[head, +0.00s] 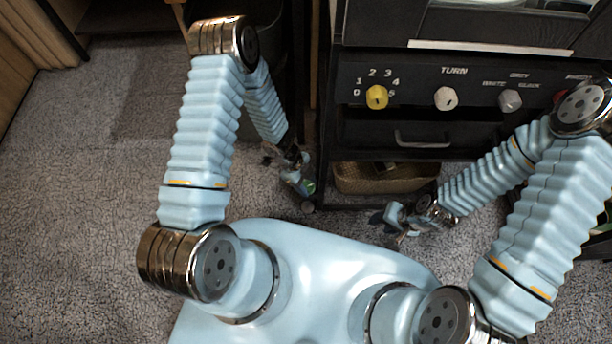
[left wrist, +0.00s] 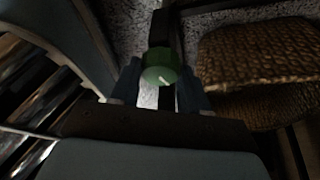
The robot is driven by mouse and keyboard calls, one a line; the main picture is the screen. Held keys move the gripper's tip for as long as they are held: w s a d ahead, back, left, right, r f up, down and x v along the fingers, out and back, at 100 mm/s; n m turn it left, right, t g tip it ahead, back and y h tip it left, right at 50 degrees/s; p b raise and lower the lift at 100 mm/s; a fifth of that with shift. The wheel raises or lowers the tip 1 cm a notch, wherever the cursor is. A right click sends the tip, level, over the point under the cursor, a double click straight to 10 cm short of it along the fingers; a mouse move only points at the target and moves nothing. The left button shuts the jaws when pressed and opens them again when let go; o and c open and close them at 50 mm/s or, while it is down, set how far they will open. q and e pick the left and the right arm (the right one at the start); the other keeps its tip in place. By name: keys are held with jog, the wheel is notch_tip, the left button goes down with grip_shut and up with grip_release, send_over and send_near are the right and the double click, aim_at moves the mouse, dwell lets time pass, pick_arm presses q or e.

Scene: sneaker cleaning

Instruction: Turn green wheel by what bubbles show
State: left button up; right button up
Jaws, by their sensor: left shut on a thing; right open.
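The green wheel (left wrist: 162,66) sits between the two fingers of my left gripper (left wrist: 158,92) in the left wrist view, with a pale mark on its face. In the head view my left gripper (head: 297,180) is low, left of the black cabinet, shut on the wheel; a bit of green (head: 308,187) shows at its tip. What the wheel is mounted on is hard to make out. My right gripper (head: 394,219) is open and appears empty, low in front of the cabinet. No bubbles can be made out; the machine's upper part is cut off at the top of the head view.
The cabinet's front panel (head: 426,72) carries a yellow knob (head: 377,97) with numbers, a white knob (head: 446,98) under TURN, and a grey knob (head: 510,100). Below are a drawer handle (head: 422,139) and a wicker basket (head: 385,178). Carpet at left is clear.

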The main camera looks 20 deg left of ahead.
pick_arm(q)
jog(key=shift+r+p, duration=0.35)
jog(key=shift+p, duration=0.05)
jog(key=shift+f+m, duration=0.25)
jog(key=shift+m, duration=0.15)
pick_arm(e)
jog(key=shift+s+a+r, duration=0.1)
jog(key=shift+a+r, duration=0.1)
jog(key=shift+r, duration=0.35)
jog(key=shift+s+a+r, duration=0.1)
jog(key=shift+a+r, duration=0.1)
jog(key=shift+r, duration=0.3)
pick_arm(q)
jog(key=o, duration=1.1)
jog(key=shift+c, duration=0.2)
jog(key=p+v, duration=0.3)
jog(key=v, duration=1)
jog(key=shift+w+r, duration=0.2)
jog(key=shift+r, duration=0.2)
pick_arm(e)
notch_tip(320, 180, up, 3)
jog(key=shift+a+r, duration=0.15)
